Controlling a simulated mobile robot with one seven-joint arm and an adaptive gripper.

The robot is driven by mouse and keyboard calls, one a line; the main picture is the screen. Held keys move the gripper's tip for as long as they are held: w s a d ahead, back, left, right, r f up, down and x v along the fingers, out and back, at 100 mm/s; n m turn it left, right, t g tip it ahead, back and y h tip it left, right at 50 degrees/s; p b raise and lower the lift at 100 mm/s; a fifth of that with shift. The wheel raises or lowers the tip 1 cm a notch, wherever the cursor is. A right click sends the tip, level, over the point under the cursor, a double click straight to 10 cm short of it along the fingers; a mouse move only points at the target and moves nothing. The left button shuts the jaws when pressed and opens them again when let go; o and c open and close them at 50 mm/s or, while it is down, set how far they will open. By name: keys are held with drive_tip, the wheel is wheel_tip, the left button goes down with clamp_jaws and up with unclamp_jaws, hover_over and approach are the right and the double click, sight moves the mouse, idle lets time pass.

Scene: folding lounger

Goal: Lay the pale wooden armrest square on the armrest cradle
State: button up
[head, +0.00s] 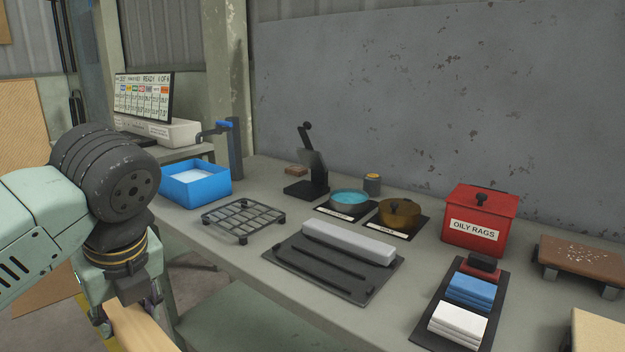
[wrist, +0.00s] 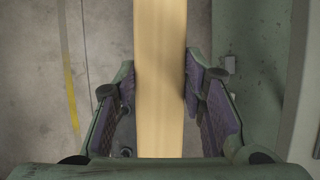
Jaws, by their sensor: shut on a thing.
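The pale wooden armrest (head: 138,328) is a long, straight board at the lower left of the head view, running out of the bottom edge. It also shows in the wrist view (wrist: 160,50), running up the middle between the fingers. My gripper (head: 122,308) is shut on it, with one padded finger on each long side; the gripper also shows in the wrist view (wrist: 160,100). The armrest is held left of the bench, and part of it is hidden. I cannot tell for certain which fixture is the armrest cradle.
On the bench (head: 405,278) stand a blue tub (head: 195,190), a slatted rack (head: 243,220), a black tray (head: 325,270) with a grey block, two round pans, a red rag bin (head: 480,220), folded cloths (head: 458,322) and a brown board on supports (head: 590,256). Little bench is clear.

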drive_tip(key=shift+s, duration=0.35)
drive_tip(key=shift+s+f, duration=0.1)
drive_tip(key=shift+f, duration=0.1)
drive_tip(key=w+d+f+m+g+h, duration=0.1)
drive_tip(key=w+d+f+m+h, duration=0.2)
drive_tip(key=w+f+m, duration=0.45)
drive_tip(key=w+d+f+m+h, duration=0.2)
drive_tip(key=w+d+f+m, duration=0.15)
drive_tip(key=f+m, duration=0.7)
drive_tip(key=w+d+f+m+g+h, duration=0.1)
drive_tip(key=w+d+f+m+h, duration=0.2)
drive_tip(key=w+f+m, duration=0.6)
drive_tip(key=s+d+f+m+g+y, duration=0.1)
drive_tip(key=s+d+f+m, duration=0.2)
drive_tip(key=f, duration=0.7)
drive_tip(key=s+d+f+m+g+y, duration=0.2)
drive_tip(key=s+d+f+m, duration=0.1)
drive_tip(key=d+f+m, duration=0.4)
drive_tip(key=s+d+f+m+g+y, duration=0.1)
drive_tip(key=s+d+f+m+g, duration=0.1)
drive_tip(key=d+f+m, duration=0.3)
wheel_tip(320, 180, down, 9)
drive_tip(key=s+m, duration=0.1)
drive_tip(key=m, duration=0.3)
drive_tip(key=shift+s+d+r, duration=0.15)
drive_tip(key=shift+s, duration=0.15)
drive_tip(key=shift+g, duration=0.3)
